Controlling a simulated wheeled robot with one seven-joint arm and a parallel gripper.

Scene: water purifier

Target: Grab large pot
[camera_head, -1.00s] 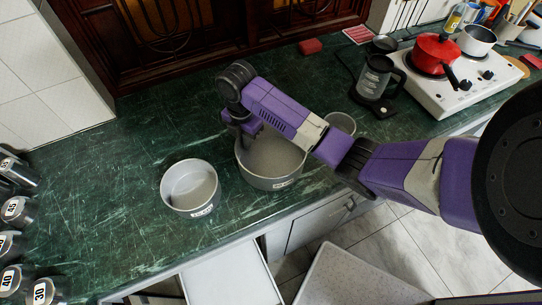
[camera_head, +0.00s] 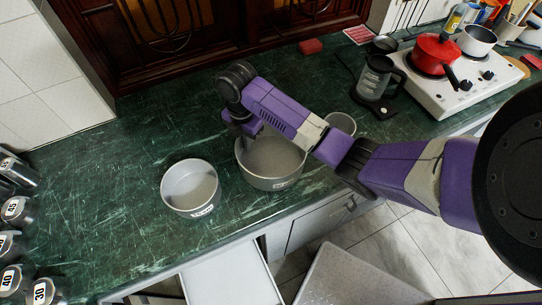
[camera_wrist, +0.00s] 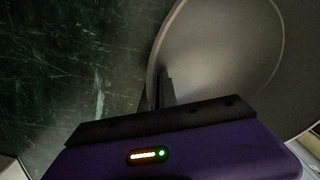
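The large pot (camera_head: 268,178) is a grey, round, open pot standing on the green counter, partly behind my arm. My gripper (camera_head: 241,138) points down at its left rim. In the wrist view the pot's pale curved wall (camera_wrist: 215,60) fills the upper right. The narrow dark fingers of my gripper (camera_wrist: 160,88) are close together at the rim and look shut on the pot wall. The fingertips are partly hidden by the gripper body.
A smaller grey pot (camera_head: 190,187) stands close on the left, and another small one (camera_head: 341,123) on the right behind my arm. Jars (camera_head: 18,212) line the left.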

